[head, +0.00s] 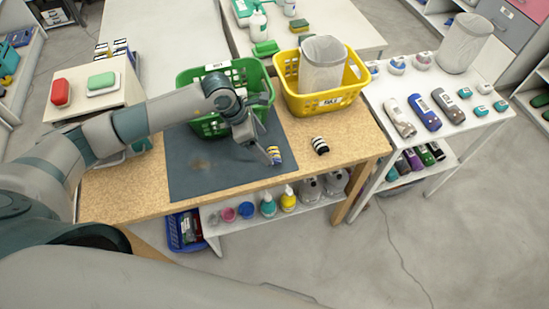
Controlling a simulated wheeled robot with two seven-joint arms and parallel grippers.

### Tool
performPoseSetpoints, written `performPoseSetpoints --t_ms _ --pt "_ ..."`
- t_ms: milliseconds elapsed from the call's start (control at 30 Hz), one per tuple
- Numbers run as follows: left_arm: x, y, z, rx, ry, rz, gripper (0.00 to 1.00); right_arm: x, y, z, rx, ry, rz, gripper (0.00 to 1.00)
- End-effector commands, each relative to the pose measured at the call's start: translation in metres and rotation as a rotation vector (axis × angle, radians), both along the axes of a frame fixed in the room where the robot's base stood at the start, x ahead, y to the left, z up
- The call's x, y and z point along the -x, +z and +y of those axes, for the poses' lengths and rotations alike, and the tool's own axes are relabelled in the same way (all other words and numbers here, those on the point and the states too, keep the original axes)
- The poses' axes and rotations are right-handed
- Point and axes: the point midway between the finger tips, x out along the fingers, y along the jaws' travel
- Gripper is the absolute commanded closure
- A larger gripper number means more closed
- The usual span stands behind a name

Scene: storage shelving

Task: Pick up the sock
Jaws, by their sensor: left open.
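Two small striped bundles that look like rolled socks lie at the right of the wooden table. One striped sock (275,152), yellow, white and dark, lies at the right edge of the dark mat. The other, a black-and-white sock (319,145), lies on bare wood to its right. My left gripper (270,157) reaches down over the mat, open, with its fingertips right beside the yellow striped sock. I cannot tell whether they touch it. My right gripper is not in view.
A green basket (205,126) and a yellow basket (291,98) holding a pale bin (322,70) stand behind the mat (192,183). A white table (425,148) with several rolled items is at the right. The table's front right is clear.

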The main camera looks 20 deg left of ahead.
Motion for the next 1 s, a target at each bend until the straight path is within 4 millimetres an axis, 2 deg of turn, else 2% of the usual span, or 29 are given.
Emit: performPoseSetpoints --t_ms 33,133,633,1000 --pt "-0.001 -0.008 -0.002 0.001 0.0 0.0 0.23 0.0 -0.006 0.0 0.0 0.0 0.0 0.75" --pt "-0.003 -0.014 -0.005 0.0 0.0 0.0 0.23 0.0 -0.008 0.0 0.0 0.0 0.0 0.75" --pt "-0.004 -0.02 -0.007 0.0 0.0 0.001 0.23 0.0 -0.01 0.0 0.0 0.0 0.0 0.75" --pt "-0.014 -0.059 -0.021 0.001 0.0 0.0 0.23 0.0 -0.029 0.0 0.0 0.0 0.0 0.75"
